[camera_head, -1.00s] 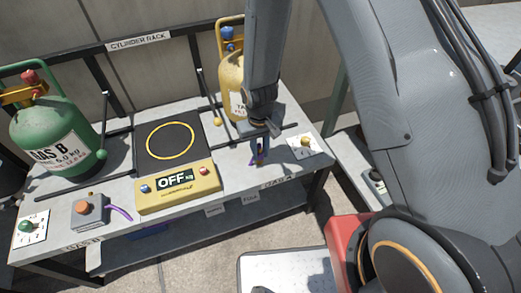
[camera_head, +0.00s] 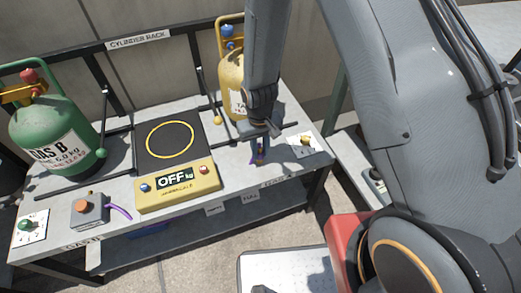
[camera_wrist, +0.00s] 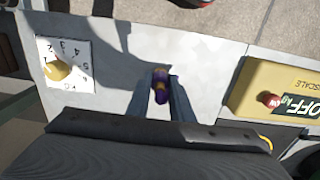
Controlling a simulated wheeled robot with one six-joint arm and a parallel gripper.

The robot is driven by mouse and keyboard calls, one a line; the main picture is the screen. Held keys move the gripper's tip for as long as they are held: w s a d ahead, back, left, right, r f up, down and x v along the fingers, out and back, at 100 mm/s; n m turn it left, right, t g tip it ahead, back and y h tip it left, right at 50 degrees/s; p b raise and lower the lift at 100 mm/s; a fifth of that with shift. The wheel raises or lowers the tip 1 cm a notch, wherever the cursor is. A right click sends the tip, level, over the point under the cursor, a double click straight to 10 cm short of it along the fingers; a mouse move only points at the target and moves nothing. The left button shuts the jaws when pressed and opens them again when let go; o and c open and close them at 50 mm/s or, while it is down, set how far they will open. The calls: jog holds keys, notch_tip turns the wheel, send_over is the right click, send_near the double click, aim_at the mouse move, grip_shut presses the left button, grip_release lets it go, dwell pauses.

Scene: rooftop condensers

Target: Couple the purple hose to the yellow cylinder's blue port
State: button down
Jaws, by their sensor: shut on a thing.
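The yellow cylinder (camera_head: 233,82) stands at the back of the bench, right of the scale, partly hidden behind my arm. A blue fitting (camera_head: 229,31) shows at its top, close to my arm. My gripper (camera_head: 260,149) is low over the bench in front of the cylinder. In the wrist view my gripper (camera_wrist: 160,98) is shut on a short purple piece with gold bands (camera_wrist: 160,82), which looks like the purple hose's end.
A scale reading OFF (camera_head: 177,187) lies mid-bench. A green cylinder (camera_head: 50,130) stands at the left. A dial plate with a yellow knob (camera_head: 304,144) is right of my gripper; it also shows in the wrist view (camera_wrist: 66,65). A rack rail runs behind.

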aim_at(260, 148)
jog(key=shift+f, duration=0.4)
dwell(0.4)
jog(key=c, duration=1.5)
grip_release()
jog(key=shift+r, duration=0.1)
jog(key=shift+r+p, duration=2.85)
jog(key=shift+r, duration=0.85)
